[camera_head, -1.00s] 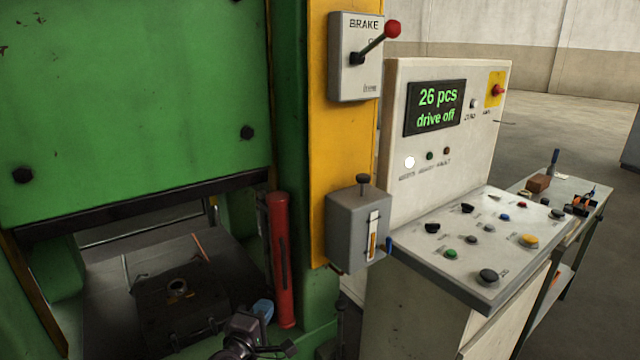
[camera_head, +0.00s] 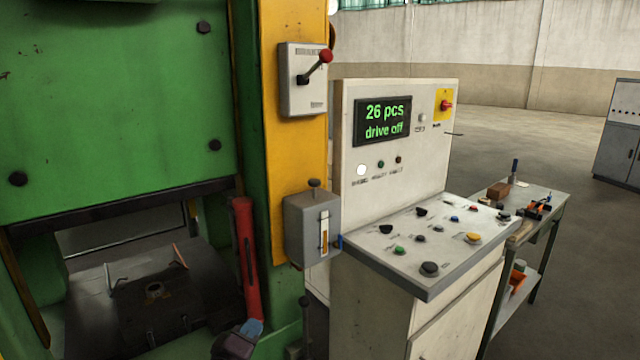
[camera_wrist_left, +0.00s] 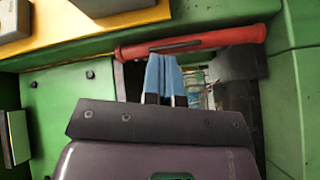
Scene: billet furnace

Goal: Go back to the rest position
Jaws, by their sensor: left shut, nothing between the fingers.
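My left gripper (camera_head: 252,328) shows at the bottom edge of the head view, in front of the green press near the foot of a red cylinder. Its blue fingertips are together with nothing between them. They also show in the left wrist view (camera_wrist_left: 162,78), closed in front of the red cylinder (camera_wrist_left: 190,45). Most of the left arm is out of the head view. My right gripper is in neither view.
The green press (camera_head: 110,90) stands at left, with a dark die block (camera_head: 160,300) in its opening. A yellow column (camera_head: 292,160) carries the brake lever box (camera_head: 300,90). The control console (camera_head: 400,250) and a side table (camera_head: 540,200) stand right. Open floor lies beyond.

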